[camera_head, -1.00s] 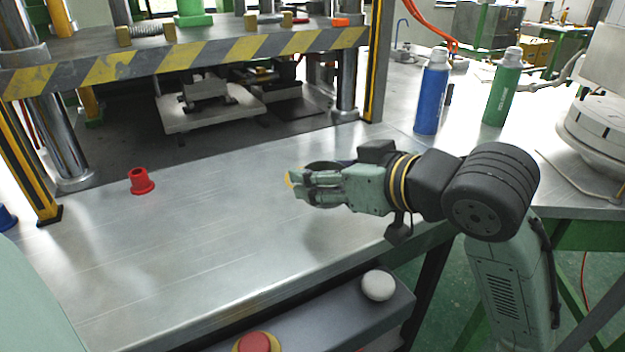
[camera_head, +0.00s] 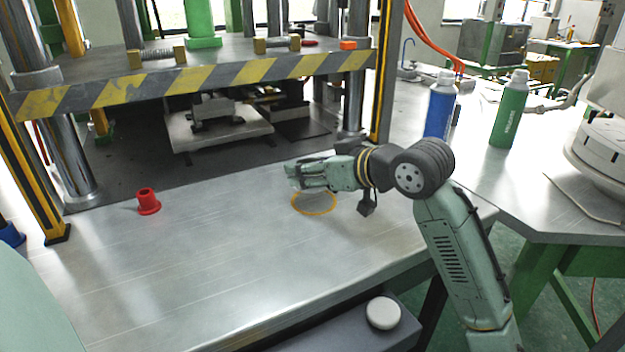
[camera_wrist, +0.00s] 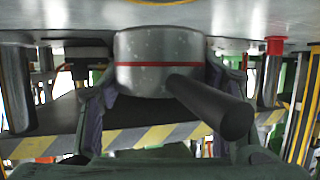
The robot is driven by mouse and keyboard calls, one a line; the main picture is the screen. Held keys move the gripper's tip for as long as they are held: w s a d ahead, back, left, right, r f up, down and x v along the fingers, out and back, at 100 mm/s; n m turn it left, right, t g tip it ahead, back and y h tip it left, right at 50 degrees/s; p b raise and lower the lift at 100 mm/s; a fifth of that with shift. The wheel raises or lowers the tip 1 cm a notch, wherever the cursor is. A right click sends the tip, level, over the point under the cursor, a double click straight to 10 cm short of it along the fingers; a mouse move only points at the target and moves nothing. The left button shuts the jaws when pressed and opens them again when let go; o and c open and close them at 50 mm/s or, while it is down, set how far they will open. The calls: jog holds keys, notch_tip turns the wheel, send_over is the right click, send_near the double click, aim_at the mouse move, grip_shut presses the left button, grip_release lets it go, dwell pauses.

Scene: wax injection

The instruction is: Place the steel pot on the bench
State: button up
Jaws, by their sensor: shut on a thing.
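The steel pot (camera_wrist: 148,62) shows in the wrist view as a silver cylinder with a red band and a black handle (camera_wrist: 212,105) pointing toward the camera. My gripper (camera_head: 297,174) is shut on the pot, with one dark finger on each side of it in the wrist view. In the head view the gripper hides most or all of the pot. The metal bench (camera_head: 190,265) lies under the gripper, and a yellow ring (camera_head: 314,213) is marked on it just below the gripper. I cannot tell whether the pot touches the bench.
A press with a striped beam (camera_head: 200,80) stands at the back. A red flanged part (camera_head: 148,201) sits on the bench at left. A blue bottle (camera_head: 439,108) and a green bottle (camera_head: 509,110) stand at back right. The bench's front middle is clear.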

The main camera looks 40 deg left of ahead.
jog(key=shift+f, duration=1.7)
jog(key=shift+f, duration=0.25)
jog(key=o, duration=1.2)
jog(key=shift+o, duration=0.2)
jog(key=shift+r, duration=0.1)
jog(key=shift+r, duration=0.25)
jog(key=shift+d, duration=0.45)
jog(key=b+v, duration=0.1)
jog(key=v, duration=1)
jog(key=shift+s+r, duration=0.1)
jog(key=shift+r, duration=0.05)
